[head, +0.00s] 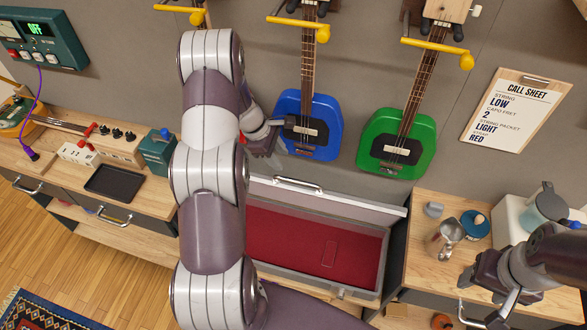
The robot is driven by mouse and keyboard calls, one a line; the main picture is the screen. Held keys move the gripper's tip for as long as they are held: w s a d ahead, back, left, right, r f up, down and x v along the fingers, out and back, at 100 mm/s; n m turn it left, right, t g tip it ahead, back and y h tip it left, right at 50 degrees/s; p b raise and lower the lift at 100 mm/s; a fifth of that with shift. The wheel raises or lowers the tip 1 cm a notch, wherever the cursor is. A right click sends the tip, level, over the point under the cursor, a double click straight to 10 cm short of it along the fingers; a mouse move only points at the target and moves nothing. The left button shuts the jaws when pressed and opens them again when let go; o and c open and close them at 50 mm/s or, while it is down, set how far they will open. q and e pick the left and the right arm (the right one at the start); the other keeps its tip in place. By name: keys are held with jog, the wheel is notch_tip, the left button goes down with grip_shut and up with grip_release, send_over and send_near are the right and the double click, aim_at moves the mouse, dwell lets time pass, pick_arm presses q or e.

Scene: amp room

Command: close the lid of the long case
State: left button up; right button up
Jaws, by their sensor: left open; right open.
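The long case (372,262) is open, with a red-lined interior facing me at the centre. A pale-edged panel with a silver handle (298,185) runs along its far side; this looks like the raised lid. My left arm covers the case's left end. My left gripper (266,158) is open above the lid's far left part, close to the blue guitar. I cannot tell whether it touches anything. My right gripper (490,307) is open at the lower right, over the right cabinet's front, well apart from the case.
A blue guitar (322,145) and a green guitar (378,150) hang on the wall behind the case. A metal mug (444,238) and a kettle (543,207) stand on the right counter. The left counter holds a black tray (114,182) and a teal box (156,152).

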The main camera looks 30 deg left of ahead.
aim_at(295, 180)
pick_arm(q)
jog(key=x, duration=0.3)
jog(key=p+x, duration=0.1)
jog(key=x, duration=0.2)
jog(key=p+x, duration=0.1)
jog(key=x, duration=0.2)
jog(key=shift+s+a+f, duration=0.2)
jog(key=shift+s+f, duration=0.05)
jog(key=shift+f, duration=0.1)
jog(key=shift+w+d+f, duration=0.15)
jog(key=shift+d+f, duration=0.05)
jog(key=shift+f, duration=0.05)
jog(key=shift+d, duration=0.5)
jog(key=shift+a, duration=0.15)
jog(key=shift+c, duration=1.2)
jog(key=shift+a+f, duration=0.1)
jog(key=shift+a, duration=0.1)
grip_shut()
pick_arm(e)
jog(key=r, duration=0.2)
jog(key=shift+s+a+r, duration=0.1)
jog(key=shift+s+r, duration=0.15)
jog(key=shift+r, duration=0.05)
